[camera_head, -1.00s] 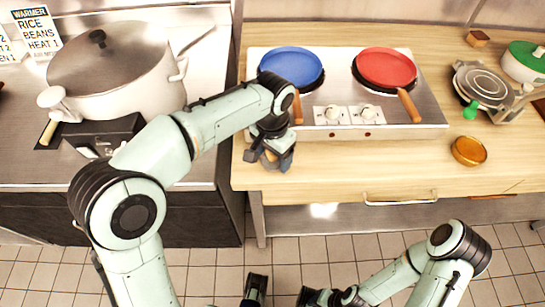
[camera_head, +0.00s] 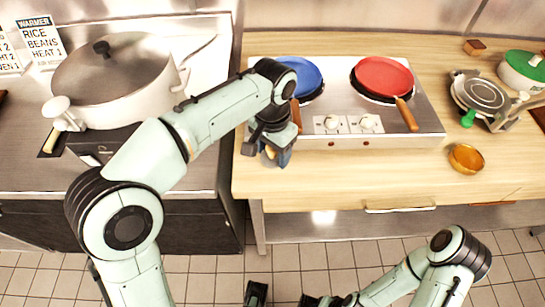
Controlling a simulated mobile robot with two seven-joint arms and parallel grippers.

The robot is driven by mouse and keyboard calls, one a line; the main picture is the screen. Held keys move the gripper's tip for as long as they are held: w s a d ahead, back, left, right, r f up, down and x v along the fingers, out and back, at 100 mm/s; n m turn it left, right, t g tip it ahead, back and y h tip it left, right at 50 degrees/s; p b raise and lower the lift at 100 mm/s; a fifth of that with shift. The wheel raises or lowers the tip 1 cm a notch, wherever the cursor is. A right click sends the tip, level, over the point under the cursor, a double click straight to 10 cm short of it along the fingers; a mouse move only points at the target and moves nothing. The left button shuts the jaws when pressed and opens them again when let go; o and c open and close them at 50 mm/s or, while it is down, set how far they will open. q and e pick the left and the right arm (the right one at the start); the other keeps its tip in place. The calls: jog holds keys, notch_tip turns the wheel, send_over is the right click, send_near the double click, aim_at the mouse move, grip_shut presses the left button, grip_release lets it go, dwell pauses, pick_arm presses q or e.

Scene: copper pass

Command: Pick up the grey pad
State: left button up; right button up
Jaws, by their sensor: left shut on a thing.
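My left gripper (camera_head: 268,147) is over the front left part of the wooden counter, left of and in front of the two-burner stove. It points down and is shut on a small blue-grey thing (camera_head: 284,157), which seems to be the grey pad. The gripper and wrist hide much of it, and I cannot tell how far above the wood it is. My right arm comes in low at the right, over the floor. Its dark gripper (camera_head: 285,297) is partly cut off by the bottom edge, and its jaws are unclear.
The stove (camera_head: 345,140) carries a blue pan (camera_head: 303,75) and a red pan (camera_head: 384,76). An orange bowl (camera_head: 466,158) stands at the right, near a waffle-iron-like appliance (camera_head: 482,93) and a green-lidded pot (camera_head: 526,66). A large pot (camera_head: 125,98) stands at the left.

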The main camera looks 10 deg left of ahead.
pick_arm(q)
notch_tip(320, 180, up, 15)
jog(key=p, duration=0.4)
jog(key=shift+f, duration=0.2)
pick_arm(e)
jog(key=r, duration=0.1)
jog(key=w+r, duration=0.1)
jog(key=r, duration=0.2)
jog(key=shift+w+r, duration=0.3)
jog(key=shift+r, duration=0.1)
pick_arm(q)
jog(key=shift+o, duration=0.5)
